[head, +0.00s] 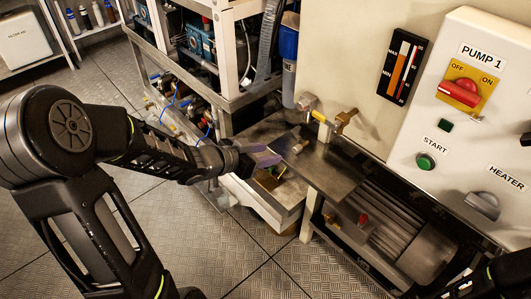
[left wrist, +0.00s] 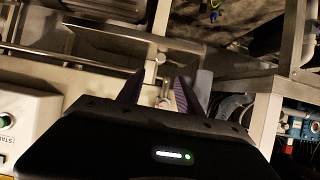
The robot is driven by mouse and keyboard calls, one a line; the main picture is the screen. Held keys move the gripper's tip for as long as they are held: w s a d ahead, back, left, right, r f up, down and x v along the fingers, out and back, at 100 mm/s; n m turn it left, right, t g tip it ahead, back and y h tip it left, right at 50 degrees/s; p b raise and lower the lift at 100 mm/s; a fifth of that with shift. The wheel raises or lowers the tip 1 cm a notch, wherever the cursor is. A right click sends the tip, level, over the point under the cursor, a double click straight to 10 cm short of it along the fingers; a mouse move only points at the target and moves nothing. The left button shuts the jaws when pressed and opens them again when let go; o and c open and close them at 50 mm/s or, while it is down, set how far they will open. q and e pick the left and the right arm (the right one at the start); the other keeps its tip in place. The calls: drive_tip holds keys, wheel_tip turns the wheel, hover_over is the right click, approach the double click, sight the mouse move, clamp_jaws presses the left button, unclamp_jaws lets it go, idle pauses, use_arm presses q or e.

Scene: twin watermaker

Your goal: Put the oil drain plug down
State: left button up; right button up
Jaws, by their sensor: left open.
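My left gripper (head: 268,157) reaches in from the left, over the near left edge of a dark metal plate (head: 335,178). In the left wrist view its two purple-grey fingers (left wrist: 160,76) stand apart, open. A small pale and reddish piece (left wrist: 163,103) shows between them, low down; I cannot tell whether it is the oil drain plug or a fitting behind. No plug can be made out for certain in the head view, where the fingers hide part of the plate. Part of my right arm (head: 505,275) shows at the lower right; its gripper is out of view.
A pale metal tray (head: 262,207) lies below the plate, with a yellowish item (head: 267,181) in it. A brass valve (head: 345,120) stands behind the plate. A motor (head: 390,235) is under it. The white pump panel (head: 480,130) is at right. Open floor (head: 235,260) lies in front.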

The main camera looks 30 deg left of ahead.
use_arm(q)
drive_tip(key=s+d+f+n+g, duration=0.25)
drive_tip(key=d+f, duration=0.35)
drive_tip(key=f, duration=0.3)
drive_tip(key=s+d+f+n+g, duration=0.2)
drive_tip(key=s+d+f, duration=0.2)
drive_tip(key=d+f, duration=0.45)
drive_tip(key=s+d+f+g, duration=0.2)
drive_tip(key=s+f, duration=0.4)
drive_tip(key=s, duration=0.3)
drive_tip(key=s+d+f+n+g, duration=0.1)
drive_tip(key=s+d+f+g, duration=0.2)
drive_tip(key=s+f, duration=0.3)
drive_tip(key=s+g, duration=0.1)
drive_tip(key=s, duration=0.1)
drive_tip(key=shift+s+d+f, duration=0.2)
drive_tip(key=shift+s+d, duration=0.15)
drive_tip(key=shift+n, duration=0.35)
